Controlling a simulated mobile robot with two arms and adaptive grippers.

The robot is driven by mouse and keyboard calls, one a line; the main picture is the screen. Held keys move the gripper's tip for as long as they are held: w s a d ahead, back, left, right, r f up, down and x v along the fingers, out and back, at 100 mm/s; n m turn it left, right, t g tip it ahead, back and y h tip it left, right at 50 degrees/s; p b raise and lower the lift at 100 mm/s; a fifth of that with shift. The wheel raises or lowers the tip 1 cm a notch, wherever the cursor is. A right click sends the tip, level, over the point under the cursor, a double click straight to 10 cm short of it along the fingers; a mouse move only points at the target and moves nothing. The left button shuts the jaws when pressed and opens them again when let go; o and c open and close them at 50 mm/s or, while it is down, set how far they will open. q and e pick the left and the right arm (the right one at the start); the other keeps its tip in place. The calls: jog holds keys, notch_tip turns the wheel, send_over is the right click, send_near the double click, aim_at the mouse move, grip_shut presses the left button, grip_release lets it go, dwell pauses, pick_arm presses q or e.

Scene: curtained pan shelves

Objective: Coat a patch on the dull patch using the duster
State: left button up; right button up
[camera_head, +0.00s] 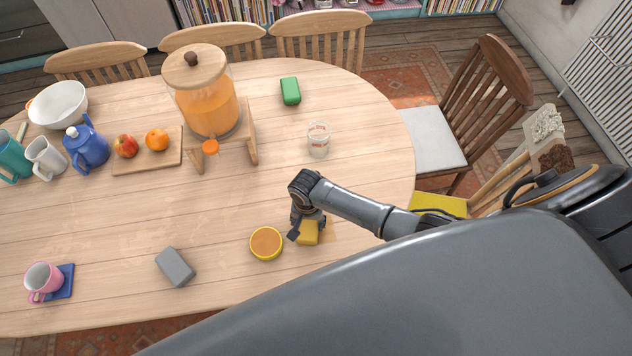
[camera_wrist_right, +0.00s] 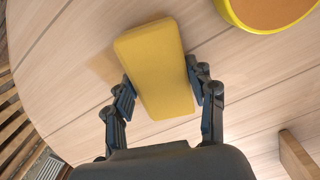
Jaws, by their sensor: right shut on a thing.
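My right gripper (camera_head: 304,226) is shut on a yellow block (camera_head: 309,235), which looks like the duster. In the right wrist view the block (camera_wrist_right: 156,65) sits between the two dark fingers (camera_wrist_right: 163,88). It is at or just above the wooden table (camera_head: 215,215); I cannot tell whether it touches. A round yellow-rimmed tin with an orange top (camera_head: 266,243) stands just left of the block. It also shows at the top right of the right wrist view (camera_wrist_right: 270,10). I cannot clearly make out the dull patch. My left gripper is out of view.
A grey block (camera_head: 175,266) and a pink mug (camera_head: 43,280) on a blue coaster stand to the left. A glass (camera_head: 318,140), a green block (camera_head: 290,91) and a juice dispenser (camera_head: 209,105) stand farther back. The table between the grey block and the fruit board (camera_head: 147,161) is clear.

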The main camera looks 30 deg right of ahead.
jog(key=shift+w+a+f, duration=0.1)
jog(key=shift+w+a, duration=0.15)
jog(key=shift+a, duration=0.7)
jog(key=shift+w+a, duration=0.25)
jog(key=shift+a, duration=0.7)
jog(key=shift+r, duration=3)
jog(key=shift+d+r, duration=0.1)
jog(key=shift+r, duration=1.4)
